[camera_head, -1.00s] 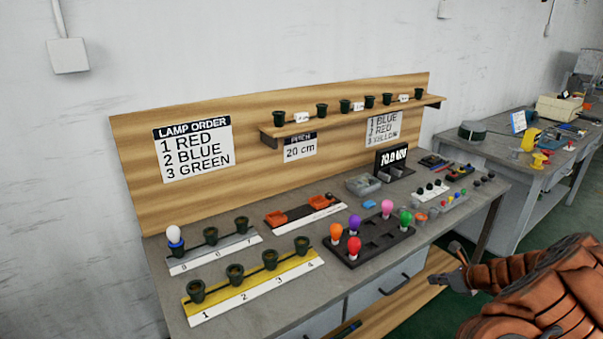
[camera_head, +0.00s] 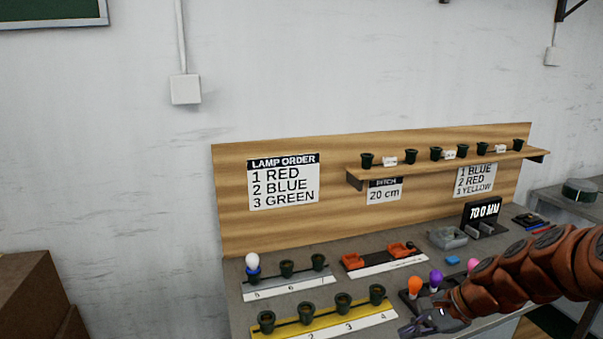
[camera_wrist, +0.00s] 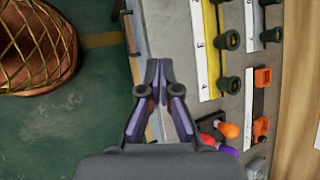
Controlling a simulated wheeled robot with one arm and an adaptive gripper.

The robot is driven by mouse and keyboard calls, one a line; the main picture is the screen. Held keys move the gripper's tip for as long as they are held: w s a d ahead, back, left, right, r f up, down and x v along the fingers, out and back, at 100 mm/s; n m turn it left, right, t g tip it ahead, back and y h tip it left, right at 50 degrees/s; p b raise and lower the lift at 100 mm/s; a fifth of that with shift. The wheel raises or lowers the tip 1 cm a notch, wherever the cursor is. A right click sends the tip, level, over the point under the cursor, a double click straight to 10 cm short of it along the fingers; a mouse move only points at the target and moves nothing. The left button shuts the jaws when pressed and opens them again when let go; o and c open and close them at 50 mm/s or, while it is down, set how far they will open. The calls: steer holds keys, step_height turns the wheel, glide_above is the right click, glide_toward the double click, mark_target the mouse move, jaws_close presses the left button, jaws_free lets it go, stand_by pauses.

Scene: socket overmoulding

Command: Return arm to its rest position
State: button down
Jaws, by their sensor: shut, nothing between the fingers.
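My gripper (camera_head: 432,322) is shut and empty. In the head view it is at the bottom right, in front of the bench, near the right end of the yellow socket strip (camera_head: 318,327). My orange-brown arm reaches in from the right and hides part of the coloured lamp tray. In the wrist view my gripper (camera_wrist: 159,68) has its fingertips together over the bench's front edge (camera_wrist: 140,50), with the green floor to the left. Whether the fingers touch the bench I cannot tell.
A grey strip (camera_head: 290,288) holds a white lamp (camera_head: 252,261) on a blue base. Orange lamp (camera_head: 415,285) and purple lamp (camera_head: 436,279) stand beside my arm. A wooden backboard (camera_head: 235,235) with a socket shelf (camera_head: 440,163) rises behind. Brown boxes (camera_head: 30,300) stand at left.

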steer(key=s+a+r+n+g+h, duration=0.1)
steer(key=s+a+r+n+g, duration=0.1)
steer(key=s+a+n, duration=0.35)
steer(key=s+a+r+n+g+h, duration=0.1)
steer(key=s+a+n+h, duration=0.15)
steer(key=s, duration=0.65)
steer(key=s+d+n+g+h+p, duration=0.1)
steer(key=s+n, duration=0.5)
steer(key=s, duration=0.8)
steer(key=shift+s+d+r+n+g+h, duration=0.35)
steer(key=shift+d+h, duration=0.55)
steer(key=shift+h, duration=0.35)
